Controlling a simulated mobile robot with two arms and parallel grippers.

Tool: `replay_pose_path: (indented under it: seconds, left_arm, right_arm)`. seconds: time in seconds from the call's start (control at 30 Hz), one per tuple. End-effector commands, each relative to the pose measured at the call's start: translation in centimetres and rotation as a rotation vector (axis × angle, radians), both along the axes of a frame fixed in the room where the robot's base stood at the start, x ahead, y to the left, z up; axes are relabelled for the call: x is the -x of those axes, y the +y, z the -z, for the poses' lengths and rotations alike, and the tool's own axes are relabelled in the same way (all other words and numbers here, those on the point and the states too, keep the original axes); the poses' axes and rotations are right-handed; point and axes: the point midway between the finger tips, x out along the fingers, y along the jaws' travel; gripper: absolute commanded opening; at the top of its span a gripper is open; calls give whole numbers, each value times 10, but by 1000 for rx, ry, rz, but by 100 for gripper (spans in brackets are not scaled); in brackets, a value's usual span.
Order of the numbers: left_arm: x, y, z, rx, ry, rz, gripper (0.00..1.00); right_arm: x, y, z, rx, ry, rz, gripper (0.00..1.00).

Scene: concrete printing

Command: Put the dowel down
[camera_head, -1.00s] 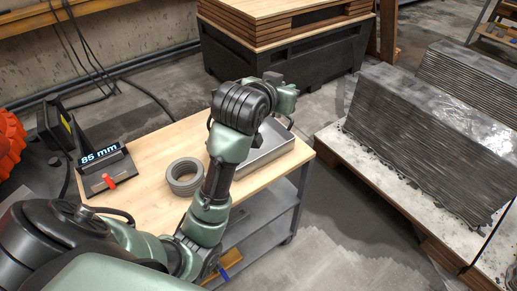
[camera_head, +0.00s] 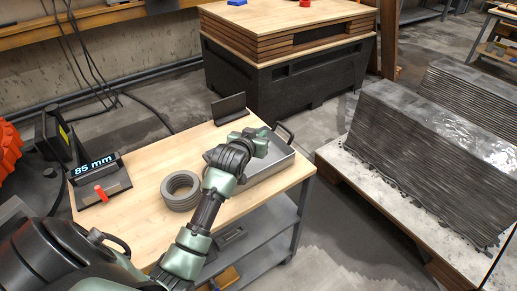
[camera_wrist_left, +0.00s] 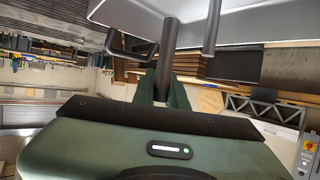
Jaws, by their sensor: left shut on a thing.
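The dowel (camera_wrist_left: 168,55) is a dark grey rod in the left wrist view, between the green fingers of my left gripper (camera_wrist_left: 162,92). The gripper is shut on it. In the head view my left gripper (camera_head: 262,140) is over the back part of the shallow grey metal tray (camera_head: 275,170) on the wooden table. The arm hides part of the tray, and I cannot make out the dowel in the head view. The wrist view also shows the tray's pale side (camera_wrist_left: 250,25) close to the dowel; I cannot tell whether they touch. My right gripper is not in view.
The table (camera_head: 150,160) also holds a grey ring stack (camera_head: 181,190), a display reading 85 mm (camera_head: 97,175) and a dark upright plate (camera_head: 229,108) behind the tray. Layered concrete (camera_head: 430,160) stands on a pallet to the right. Bare tabletop lies left of the ring.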

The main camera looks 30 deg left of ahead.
Motion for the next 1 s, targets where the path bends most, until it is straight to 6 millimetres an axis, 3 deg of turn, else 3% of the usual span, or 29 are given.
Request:
replay_pose_path:
  seconds: [0.47,0.9,0.93,1.0]
  left_arm:
    - [0,0,56,-1,0,-1,0]
    - [0,0,63,-1,-2,0,0]
    - [0,0,63,-1,-1,0,22]
    - [0,0,62,-1,-1,0,35]
  right_arm:
    - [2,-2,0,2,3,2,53]
    - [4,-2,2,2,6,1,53]
    - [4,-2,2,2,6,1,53]
    - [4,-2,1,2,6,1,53]
